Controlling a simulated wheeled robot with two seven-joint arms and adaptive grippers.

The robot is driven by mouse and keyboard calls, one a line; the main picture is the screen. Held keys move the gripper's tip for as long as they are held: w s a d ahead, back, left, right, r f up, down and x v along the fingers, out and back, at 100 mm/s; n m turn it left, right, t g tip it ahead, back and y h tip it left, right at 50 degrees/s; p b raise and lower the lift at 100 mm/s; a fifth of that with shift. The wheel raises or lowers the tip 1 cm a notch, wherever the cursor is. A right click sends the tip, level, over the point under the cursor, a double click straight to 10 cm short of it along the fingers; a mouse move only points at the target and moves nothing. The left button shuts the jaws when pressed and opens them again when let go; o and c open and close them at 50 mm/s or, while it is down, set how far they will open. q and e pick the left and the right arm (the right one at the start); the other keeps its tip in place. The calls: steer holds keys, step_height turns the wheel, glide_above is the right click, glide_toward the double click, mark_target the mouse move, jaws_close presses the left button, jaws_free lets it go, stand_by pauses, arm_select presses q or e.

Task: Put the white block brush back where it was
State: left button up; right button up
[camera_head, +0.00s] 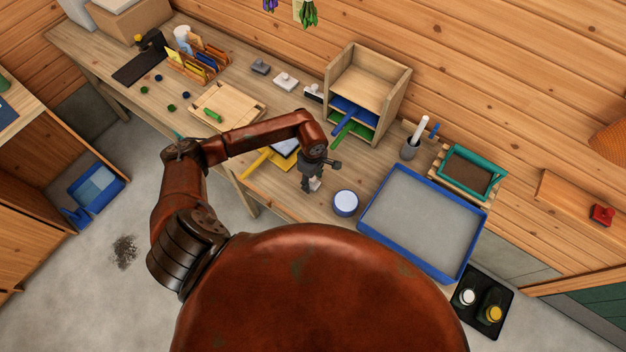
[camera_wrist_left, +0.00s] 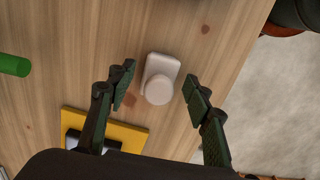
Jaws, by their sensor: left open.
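A white block brush (camera_wrist_left: 160,78) with a round knob lies on the wooden bench top between the fingers of my left gripper (camera_wrist_left: 158,88) in the left wrist view. The fingers are open, one on each side, with a gap to the brush. In the head view my left gripper (camera_head: 311,182) is low over the front of the bench, and the brush (camera_head: 316,184) shows partly beneath it. A similar white block (camera_head: 285,80) stands at the back between a grey block (camera_head: 260,66) and a black one (camera_head: 313,94). My right gripper is not in view.
A yellow-edged item (camera_wrist_left: 130,134) lies close to the left finger. A round white-and-blue tin (camera_head: 345,203) and a large blue-rimmed tray (camera_head: 378,242) are to the right. An open wooden shelf box (camera_head: 399,85) stands behind, and a wooden board (camera_head: 240,96) lies left of it.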

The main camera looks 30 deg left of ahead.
arm_select(q)
step_height(320, 180, up, 12)
steer(key=b, duration=0.1)
steer(key=shift+b, duration=0.3)
